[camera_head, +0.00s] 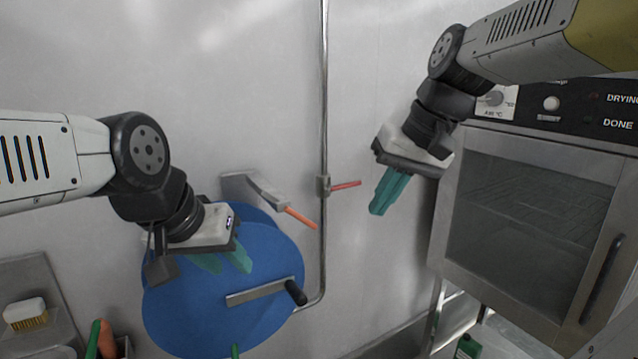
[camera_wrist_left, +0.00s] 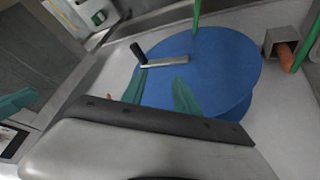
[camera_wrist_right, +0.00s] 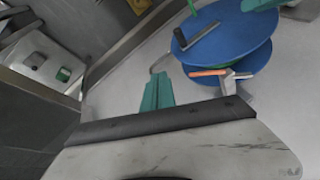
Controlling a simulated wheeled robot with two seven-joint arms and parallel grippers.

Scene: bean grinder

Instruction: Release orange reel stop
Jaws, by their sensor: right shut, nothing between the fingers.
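The orange reel stop (camera_head: 300,217) is an orange-tipped lever on a grey metal bracket (camera_head: 245,187) at the upper right of the blue reel (camera_head: 180,315). In the right wrist view, its orange handle (camera_wrist_right: 208,72) lies at the lower reel disc's edge. A crank with a black handle (camera_head: 296,293) is on the reel's face. My left gripper (camera_head: 222,262) is open and empty in front of the reel, left of the stop; its fingers (camera_wrist_left: 160,88) stand apart. My right gripper (camera_head: 380,208) is shut and empty, right of the stop and clear of it; its fingers (camera_wrist_right: 158,90) are together.
A vertical pipe (camera_head: 323,90) with a red-handled valve (camera_head: 345,186) runs between the stop and my right gripper. An oven-like dryer (camera_head: 530,210) stands at the right. A brush (camera_head: 26,314) sits on a ledge at the left, near a holder with an orange-handled tool (camera_head: 107,340).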

